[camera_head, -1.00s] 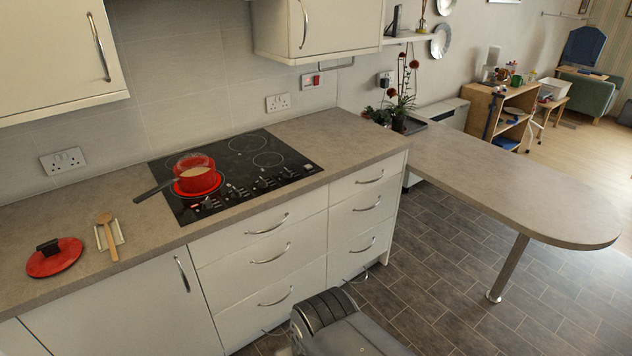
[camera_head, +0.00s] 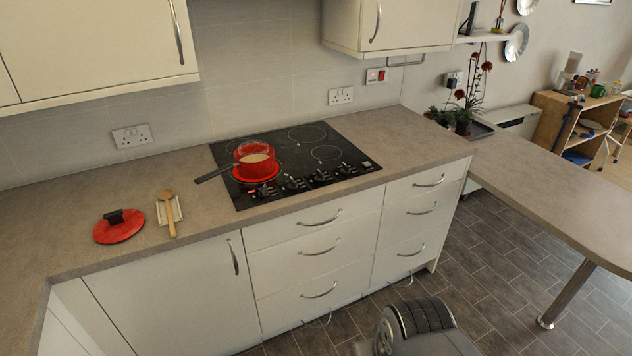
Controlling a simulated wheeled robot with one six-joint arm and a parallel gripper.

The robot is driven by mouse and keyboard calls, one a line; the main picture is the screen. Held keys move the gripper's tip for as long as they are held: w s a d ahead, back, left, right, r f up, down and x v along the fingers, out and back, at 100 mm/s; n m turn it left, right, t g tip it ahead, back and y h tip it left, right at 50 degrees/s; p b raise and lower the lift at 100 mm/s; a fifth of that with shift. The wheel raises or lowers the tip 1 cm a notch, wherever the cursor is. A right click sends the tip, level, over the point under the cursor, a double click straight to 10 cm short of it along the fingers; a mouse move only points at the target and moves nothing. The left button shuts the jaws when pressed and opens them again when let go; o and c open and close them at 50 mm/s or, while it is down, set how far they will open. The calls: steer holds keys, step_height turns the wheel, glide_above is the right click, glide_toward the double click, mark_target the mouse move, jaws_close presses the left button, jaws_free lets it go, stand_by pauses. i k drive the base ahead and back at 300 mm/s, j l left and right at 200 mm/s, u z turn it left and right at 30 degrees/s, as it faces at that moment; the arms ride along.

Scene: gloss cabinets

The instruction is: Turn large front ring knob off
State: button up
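A black glass cooktop (camera_head: 340,139) is set in the grey worktop. A red pan (camera_head: 256,161) with pale contents stands on its front left ring, which shows red around the pan's base. The pan's dark handle points left. Several black knobs (camera_head: 321,175) line the cooktop's front edge. A small red-orange light (camera_head: 253,191) shows beside the leftmost knob. I cannot tell from the view which knob belongs to the large front ring. My gripper is not in view; a dark grey part of my own body shows at the bottom edge, well away from the cooktop.
A red lid (camera_head: 118,226) and a wooden spoon on a rest (camera_head: 169,209) lie on the worktop left of the cooktop. Drawers with bar handles (camera_head: 320,247) are below. A peninsula counter (camera_head: 560,185) extends right. Wall cabinets (camera_head: 388,24) hang above. Dark tiled floor is clear at right.

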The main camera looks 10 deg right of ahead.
mark_target(263, 192)
steer(key=i+j, duration=0.15)
steer(key=i, duration=0.7)
steer(key=i+j, duration=0.15)
steer(key=i, duration=0.7)
steer(key=u, duration=0.05)
